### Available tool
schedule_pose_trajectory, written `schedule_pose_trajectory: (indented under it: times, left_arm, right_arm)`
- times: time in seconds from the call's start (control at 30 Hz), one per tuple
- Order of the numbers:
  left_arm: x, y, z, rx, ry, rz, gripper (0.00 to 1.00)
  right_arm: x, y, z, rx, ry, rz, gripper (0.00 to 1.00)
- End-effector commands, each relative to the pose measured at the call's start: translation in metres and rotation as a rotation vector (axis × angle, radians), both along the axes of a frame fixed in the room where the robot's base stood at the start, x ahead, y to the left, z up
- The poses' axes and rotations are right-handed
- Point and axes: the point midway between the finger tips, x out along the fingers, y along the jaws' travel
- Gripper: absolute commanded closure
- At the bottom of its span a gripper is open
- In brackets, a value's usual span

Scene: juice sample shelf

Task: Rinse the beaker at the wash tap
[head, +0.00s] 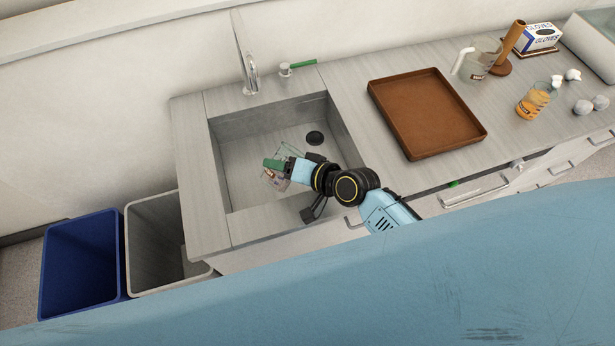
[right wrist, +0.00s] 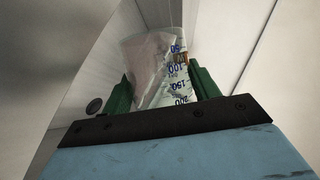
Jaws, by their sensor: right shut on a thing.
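The clear glass beaker (right wrist: 160,75) has blue volume marks and a pale label. It is between the green fingers of my right gripper (right wrist: 158,92) in the right wrist view. In the head view my right gripper (head: 272,168) is shut on the beaker (head: 275,180), inside the sink (head: 235,165). The beaker looks tilted, and part of it is hidden by the gripper. The wash tap (head: 250,80) stands at the sink's back edge, behind and left of the gripper. A small valve with a green handle (head: 303,64) is beside it. I cannot see water running. My left gripper is not in view.
A brown tray (head: 425,112) lies right of the sink. A glass pitcher (head: 481,60), an orange juice beaker (head: 532,100) and a gloves box (head: 540,38) stand farther right. A blue bin (head: 82,265) and a grey bin (head: 165,245) stand left. A dark drain (head: 315,138) shows in the sink.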

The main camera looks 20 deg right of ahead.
Motion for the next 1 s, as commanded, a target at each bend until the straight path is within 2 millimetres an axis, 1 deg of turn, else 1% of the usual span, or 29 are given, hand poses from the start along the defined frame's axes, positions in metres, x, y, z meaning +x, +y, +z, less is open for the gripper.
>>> schedule_pose_trajectory:
  times: [1.0]
  left_arm:
    - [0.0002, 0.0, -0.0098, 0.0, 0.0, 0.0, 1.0]
  right_arm:
    - [0.0009, -0.0008, 0.0089, 0.117, 0.071, 0.0, 0.72]
